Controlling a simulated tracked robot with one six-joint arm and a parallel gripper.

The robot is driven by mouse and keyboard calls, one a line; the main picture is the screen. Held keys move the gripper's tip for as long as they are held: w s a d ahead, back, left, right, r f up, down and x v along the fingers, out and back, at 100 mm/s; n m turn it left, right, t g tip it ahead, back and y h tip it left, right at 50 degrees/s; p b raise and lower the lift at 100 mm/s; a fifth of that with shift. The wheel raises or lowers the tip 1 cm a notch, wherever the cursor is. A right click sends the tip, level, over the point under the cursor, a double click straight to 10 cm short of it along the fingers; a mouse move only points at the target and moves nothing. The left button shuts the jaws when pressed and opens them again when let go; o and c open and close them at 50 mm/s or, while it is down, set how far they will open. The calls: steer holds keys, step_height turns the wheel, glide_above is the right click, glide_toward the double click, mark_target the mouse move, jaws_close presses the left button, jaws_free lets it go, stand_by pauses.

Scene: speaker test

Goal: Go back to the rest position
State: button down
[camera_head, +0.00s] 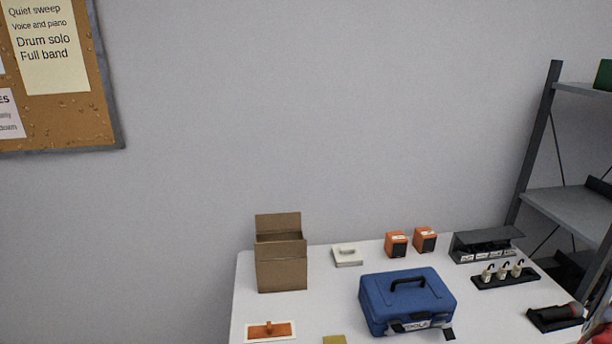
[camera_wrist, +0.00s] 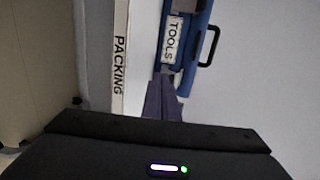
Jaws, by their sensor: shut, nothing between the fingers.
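My gripper (camera_wrist: 164,98) shows in the wrist view as dark fingers pressed together, with nothing between them. Its black body with a small lit light fills the bottom of that view. The fingers point towards a blue case (camera_wrist: 187,55) with a TOOLS label and a black handle; I cannot tell the distance. My gripper does not show in the head view. There the blue case (camera_head: 405,293) stands closed on the white table (camera_head: 335,300).
On the table are an open cardboard box (camera_head: 282,270), two orange boxes (camera_head: 396,245), a white block (camera_head: 347,256), an orange-topped plate (camera_head: 270,331) and a black rack (camera_head: 505,278). Grey shelves (camera_head: 575,208) stand at right. A PACKING strip (camera_wrist: 119,60) shows in the wrist view.

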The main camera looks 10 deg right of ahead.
steer(key=s+a+r+n+g+y, duration=0.1)
steer(key=a+r+n+g+y, duration=0.2)
steer(key=a+r, duration=0.45)
steer(key=a+r+n+g+y, duration=0.3)
steer(key=a+r+n, duration=0.1)
steer(key=a, duration=0.6)
steer(key=s+a+r+n+g+y, duration=0.1)
steer(key=a+r+n+g+y, duration=0.15)
steer(key=a+r, duration=0.45)
steer(key=s+a+r+n+g+h, duration=0.2)
steer(key=s+a+r+n+h, duration=0.15)
steer(key=s, duration=0.25)
steer(key=s+a+r+n+g+h, duration=0.2)
steer(key=s+a+n+h, duration=0.15)
steer(key=s, duration=0.25)
step_height(320, 180, up, 6)
steer(key=s+d+t+h, duration=0.2)
steer(key=t+h, duration=0.1)
steer(key=shift+s+f+n, duration=0.1)
steer(key=shift+n, duration=0.15)
